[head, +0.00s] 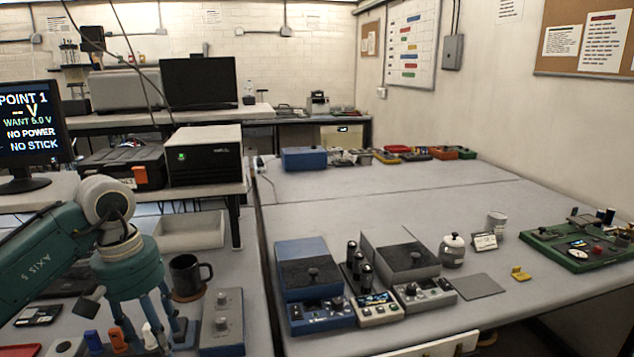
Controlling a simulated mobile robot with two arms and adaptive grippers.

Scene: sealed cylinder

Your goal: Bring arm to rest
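My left arm (45,245) comes in from the left, teal with a pale joint. Its gripper (152,325) hangs low over the near left bench and points down, with several teal fingers showing. Orange, blue and white upright pieces stand right at or behind the fingertips. The frame does not show clearly whether the fingers are open or hold anything. My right gripper is out of view.
A pale tray (190,230) lies behind. Blue (310,275) and grey (400,262) instruments stand on the right bench (370,210), whose middle is clear. A monitor (30,130) stands left.

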